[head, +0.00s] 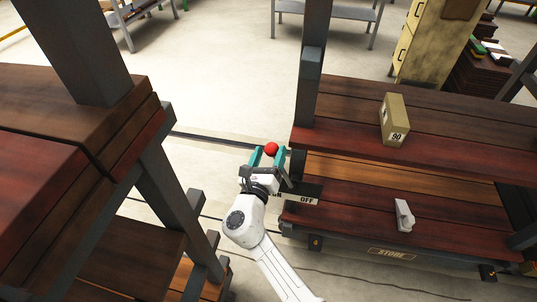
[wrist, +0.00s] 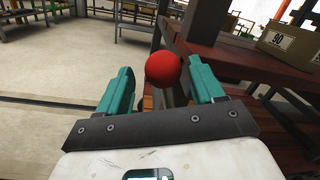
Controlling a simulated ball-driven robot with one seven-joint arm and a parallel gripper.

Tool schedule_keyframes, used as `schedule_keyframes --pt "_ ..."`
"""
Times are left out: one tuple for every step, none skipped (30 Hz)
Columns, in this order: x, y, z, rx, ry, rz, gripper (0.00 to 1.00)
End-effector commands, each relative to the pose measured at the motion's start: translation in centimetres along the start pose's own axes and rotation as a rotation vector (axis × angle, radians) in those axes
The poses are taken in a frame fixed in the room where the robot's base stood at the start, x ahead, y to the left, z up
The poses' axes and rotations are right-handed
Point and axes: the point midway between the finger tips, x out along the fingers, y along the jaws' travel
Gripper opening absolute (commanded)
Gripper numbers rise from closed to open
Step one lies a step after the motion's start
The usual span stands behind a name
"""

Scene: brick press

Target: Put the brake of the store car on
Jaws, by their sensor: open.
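The store car (head: 350,205) is a dark frame with red-brown wooden shelves and a "STORE" sign (head: 392,253) low on its side. Its brake lever has a red ball knob (head: 271,148), which also shows in the wrist view (wrist: 163,68). My gripper (head: 269,156) has its teal fingers apart, one on each side of the knob. I cannot tell whether either finger touches it. In the wrist view the grey stem (wrist: 176,95) runs down below the knob between the fingers. A dark plate (head: 306,195) reads "OFF" at its right end; my gripper hides its left part.
A cardboard box marked 90 (head: 395,120) stands on the upper shelf and a small white block (head: 404,215) on the lower one. A dark wooden rack (head: 75,150) stands at left. A cream cabinet (head: 425,45) stands behind. Floor beyond the knob is open.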

Motion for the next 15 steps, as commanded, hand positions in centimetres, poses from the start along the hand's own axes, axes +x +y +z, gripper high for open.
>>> schedule_keyframes --pt "-0.5 0.1 0.0 0.000 -0.001 0.002 0.67" --pt "-0.8 0.1 0.0 0.000 0.000 0.003 0.67" --pt "-1.3 0.1 -0.1 0.000 0.000 0.004 0.67" --pt "-1.8 0.1 0.0 0.000 0.000 0.004 0.67" --pt "-2.3 0.1 0.0 0.000 0.000 0.004 0.67" --pt "-3.1 0.1 -0.1 -0.001 0.000 0.005 0.67" --pt "-3.7 0.1 0.0 0.000 -0.001 0.005 0.67" --pt "-4.3 0.1 -0.1 -0.001 0.000 0.005 0.67" --pt "-5.1 0.1 0.0 0.000 0.000 0.005 0.67" --pt "-5.7 0.1 0.0 0.000 0.000 0.006 0.67" --pt "-6.3 0.2 -0.1 -0.001 0.000 0.006 0.67" --pt "-7.0 0.2 0.0 -0.001 -0.001 0.006 0.67" --pt "-7.5 0.2 0.0 -0.001 -0.001 0.005 0.67" --pt "-8.0 0.1 -0.1 0.000 0.000 0.004 0.67" --pt "-8.6 0.2 0.0 -0.001 -0.001 0.005 0.67"
